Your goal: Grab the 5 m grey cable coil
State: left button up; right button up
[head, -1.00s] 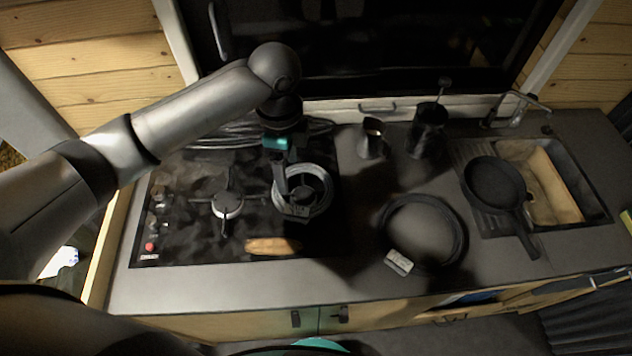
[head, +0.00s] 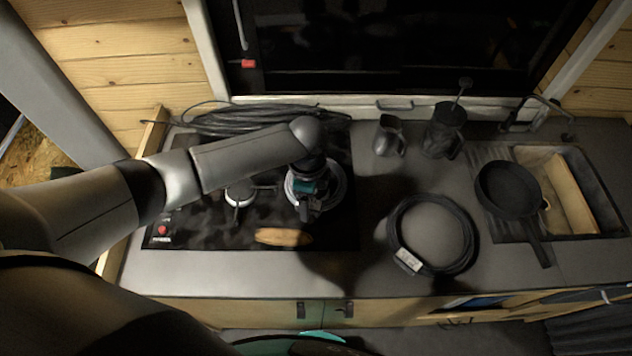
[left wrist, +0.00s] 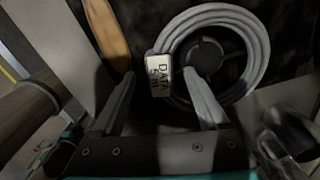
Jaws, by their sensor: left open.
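The grey cable coil (head: 341,182) lies on the black hob, looped around a burner. In the left wrist view the grey coil (left wrist: 258,42) shows several turns and a white tag (left wrist: 159,76) reading "DATA 5 m". My left gripper (head: 306,207) is over the near-left part of the coil in the head view and hides some of it. In the left wrist view the open fingers of my left gripper (left wrist: 160,75) point at the coil, with the tag between the fingertips. I cannot tell whether they touch it. My right gripper is not in view.
A tagged black coil (head: 473,240) lies on the counter to the right. A larger black cable bundle (head: 235,118) lies behind the hob. A brown elongated object (head: 284,237) lies at the hob's front. A jug (head: 389,137), a press pot (head: 444,132) and a pan (head: 508,190) stand right.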

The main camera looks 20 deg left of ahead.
pick_arm(q)
jog(key=shift+f, duration=0.25)
jog(key=shift+c, duration=0.3)
grip_shut()
jog(key=shift+w+r, duration=0.1)
dwell(0.4)
